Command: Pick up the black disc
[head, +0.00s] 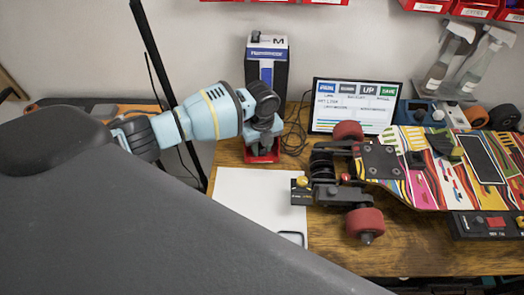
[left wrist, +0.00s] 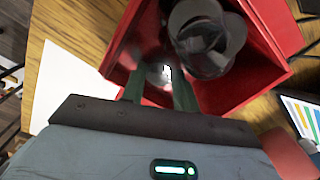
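A red bin (head: 262,157) stands on the wooden table below my left gripper (head: 263,143). In the left wrist view the same red bin (left wrist: 268,48) holds dark round pieces, and a black disc (left wrist: 208,42) lies among them, partly overlapping others. My left gripper (left wrist: 160,92) points down into the bin. Its two fingers are apart, with a shiny grey patch visible between them and no disc clearly gripped. The disc is beyond and to the right of the fingertips in that view. In the head view the bin's contents are hidden by the gripper. My right gripper is not in view.
A colourful skateboard (head: 437,170) with red wheels lies at the right. A screen (head: 352,105) and a black-and-blue box (head: 267,62) stand behind the bin. A white sheet (head: 245,205) lies in front.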

